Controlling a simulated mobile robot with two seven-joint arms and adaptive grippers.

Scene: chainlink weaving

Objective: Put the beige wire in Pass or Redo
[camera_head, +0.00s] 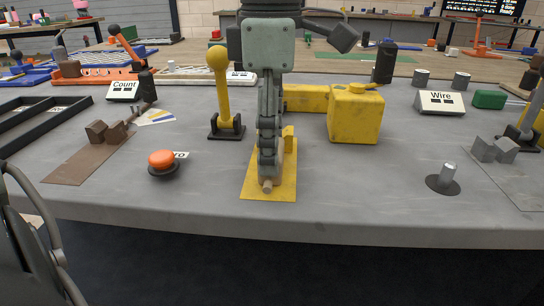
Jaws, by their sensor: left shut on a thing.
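My left gripper (267,172) is in the middle of the view, pointing down over a yellow plate (254,190) at the front of the bench. Its fingers show edge-on and are shut. A small tan end, apparently the beige wire (267,187), sticks out at the fingertips toward me; the rest of it is hidden by the fingers. I cannot tell whether it touches the plate. No sign clearly reading Pass or Redo is legible. A black frame-like tray (70,100) lies at the far left. My right gripper is not in view.
A yellow lever (222,92) stands left of the gripper, and a yellow box (354,115) to its right. An orange button (162,160), a metal peg (448,172), a Count sign (123,92) and a Wire sign (440,103) stand on the bench. The front-right bench is mostly clear.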

